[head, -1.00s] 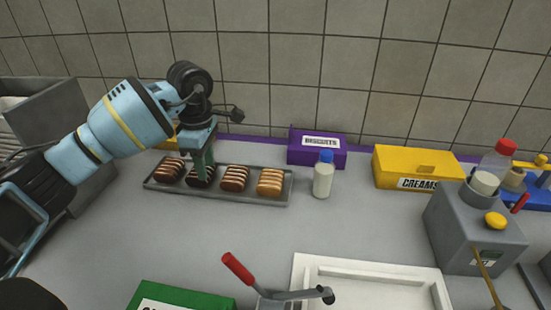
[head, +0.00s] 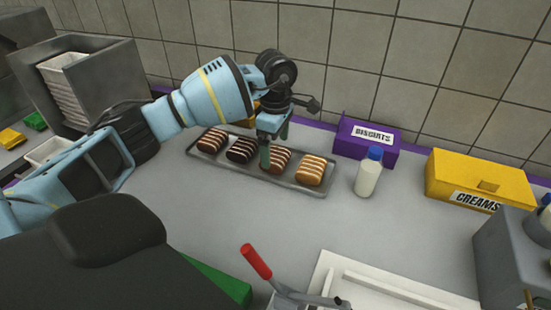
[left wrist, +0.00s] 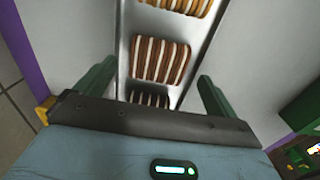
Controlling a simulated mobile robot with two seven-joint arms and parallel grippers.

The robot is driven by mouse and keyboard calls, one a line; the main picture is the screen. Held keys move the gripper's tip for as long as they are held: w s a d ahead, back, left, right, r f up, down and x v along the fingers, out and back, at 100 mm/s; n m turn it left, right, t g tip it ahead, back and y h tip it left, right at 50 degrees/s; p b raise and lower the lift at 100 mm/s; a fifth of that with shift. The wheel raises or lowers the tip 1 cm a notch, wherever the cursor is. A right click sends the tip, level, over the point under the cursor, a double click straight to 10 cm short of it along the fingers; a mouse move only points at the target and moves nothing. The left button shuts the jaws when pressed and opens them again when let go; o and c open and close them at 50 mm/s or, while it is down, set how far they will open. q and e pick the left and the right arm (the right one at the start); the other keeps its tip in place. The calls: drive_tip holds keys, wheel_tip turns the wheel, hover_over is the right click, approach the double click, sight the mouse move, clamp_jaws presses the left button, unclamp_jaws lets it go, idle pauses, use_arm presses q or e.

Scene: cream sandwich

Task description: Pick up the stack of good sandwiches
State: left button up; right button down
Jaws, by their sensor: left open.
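A long grey metal tray (head: 318,190) on the counter holds several striped sandwich stacks in a row. From the left they are a brown stack (head: 211,140), a dark brown stack (head: 241,149), a medium-brown stack (head: 277,161) and a golden stack (head: 310,170). My left gripper (head: 273,145) is open over the tray by the medium-brown stack and partly hides it. In the left wrist view my left gripper (left wrist: 155,82) has its green fingers apart, on either side of the tray. The medium-brown stack (left wrist: 160,60) lies just ahead of the fingers. My right gripper does not show.
A purple BISCUITS box (head: 350,142), a bottle with a blue cap (head: 367,178) and a yellow CREAMS box (head: 480,175) stand right of the tray. A red-handled lever (head: 257,262) and a white tray (head: 370,276) are at the front. The counter before the tray is clear.

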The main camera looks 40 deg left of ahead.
sight(275, 154)
use_arm(q)
drive_tip(key=shift+f, duration=1.55)
drive_tip(key=c, duration=1.1)
drive_tip(key=shift+o, duration=0.2)
drive_tip(key=shift+w+a+r, duration=0.1)
drive_tip(key=shift+w+r, duration=0.05)
drive_tip(key=shift+r, duration=0.35)
wheel_tip(275, 154, up, 2)
drive_tip(key=shift+r, duration=0.25)
drive_tip(key=s+d, duration=0.1)
drive_tip(key=s, duration=0.4)
drive_tip(key=s+d+r, duration=0.1)
drive_tip(key=s, duration=0.4)
drive_tip(key=s+b, duration=0.1)
drive_tip(key=s, duration=0.5)
drive_tip(key=shift+d+r, duration=0.25)
drive_tip(key=shift+d, duration=0.15)
